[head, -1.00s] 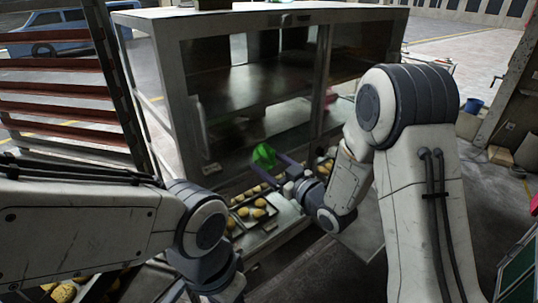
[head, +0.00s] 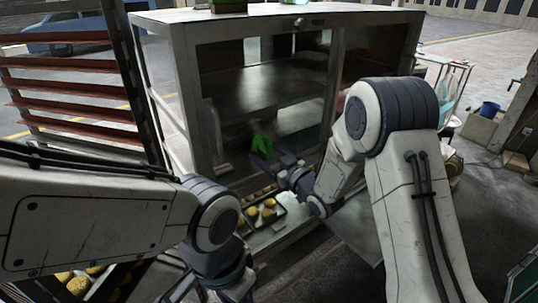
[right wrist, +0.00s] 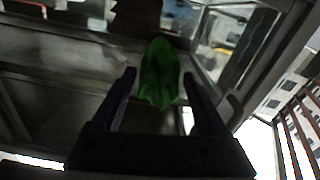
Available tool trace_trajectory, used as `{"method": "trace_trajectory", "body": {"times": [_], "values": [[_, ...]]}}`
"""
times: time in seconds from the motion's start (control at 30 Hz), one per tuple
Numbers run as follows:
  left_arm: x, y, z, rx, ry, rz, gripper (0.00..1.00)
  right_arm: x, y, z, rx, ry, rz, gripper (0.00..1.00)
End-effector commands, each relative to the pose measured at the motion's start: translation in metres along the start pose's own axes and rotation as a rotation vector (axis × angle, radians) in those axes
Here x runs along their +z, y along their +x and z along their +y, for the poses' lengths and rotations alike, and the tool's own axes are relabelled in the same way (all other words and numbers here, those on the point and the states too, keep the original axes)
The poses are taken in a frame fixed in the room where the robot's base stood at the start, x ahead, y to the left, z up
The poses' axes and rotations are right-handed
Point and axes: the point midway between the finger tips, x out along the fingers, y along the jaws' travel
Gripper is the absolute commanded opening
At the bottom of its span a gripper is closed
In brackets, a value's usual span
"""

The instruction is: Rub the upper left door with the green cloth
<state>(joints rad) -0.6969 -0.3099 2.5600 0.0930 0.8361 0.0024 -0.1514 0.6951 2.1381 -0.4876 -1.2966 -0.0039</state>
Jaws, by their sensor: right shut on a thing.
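The upper left door (head: 262,90) is a dark glass pane in a metal frame on the front of the large cabinet, with an upright handle (head: 212,128) at its left side. The green cloth (head: 261,144) is crumpled in my right gripper (head: 264,158), in front of the lower part of the pane. I cannot tell whether it touches the glass. In the right wrist view the cloth (right wrist: 160,75) hangs between the two fingertips (right wrist: 158,80) and sticks out beyond them. My left arm comes in at the left; its gripper is outside the picture.
Trays of bread rolls (head: 268,210) lie below the cabinet front. A slatted red rack (head: 70,95) stands at the left. A blue bucket (head: 489,109) and a small trolley (head: 455,85) are at the right. Open floor lies at the lower right.

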Motion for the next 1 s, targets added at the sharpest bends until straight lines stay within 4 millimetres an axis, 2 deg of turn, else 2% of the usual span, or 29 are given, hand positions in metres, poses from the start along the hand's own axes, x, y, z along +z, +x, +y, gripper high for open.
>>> {"method": "trace_trajectory", "body": {"times": [0.47, 1.0], "values": [[0.0, 0.0, 0.0, 0.0, 0.0, 0.0, 0.5, 0.0, 0.0, 0.0, 0.0, 0.0, 0.0, 0.32], [0.0, 0.003, 0.0, 0.0, 0.0, 0.0, 0.5, 0.0, 0.011, 0.0, -0.001, -0.001, 0.001, 0.32]]}}
